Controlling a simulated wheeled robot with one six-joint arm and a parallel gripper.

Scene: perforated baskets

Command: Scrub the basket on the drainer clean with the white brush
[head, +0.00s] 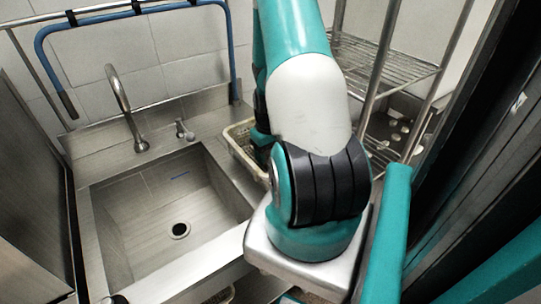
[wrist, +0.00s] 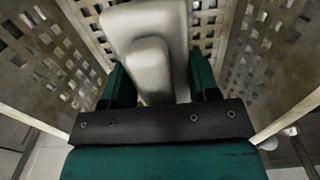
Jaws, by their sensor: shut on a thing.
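The perforated basket (head: 238,148) is pale and grimy and stands on the metal drainer (head: 212,141) to the right of the sink, partly hidden behind my arm in the head view. In the wrist view its latticed walls (wrist: 50,55) rise on both sides, with brownish staining. My gripper (wrist: 160,82) is shut on the white brush (wrist: 148,22), with one teal finger on each side of it. The brush is inside the basket, against or close to its perforated surface. Its bristles are hidden, so I cannot tell whether they touch. The head view does not show the brush.
The empty steel sink (head: 180,205) with a tap (head: 126,105) lies left of the basket. A blue hose (head: 140,12) hangs on the wall behind. A wire rack (head: 385,62) with metal posts stands close on the right.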

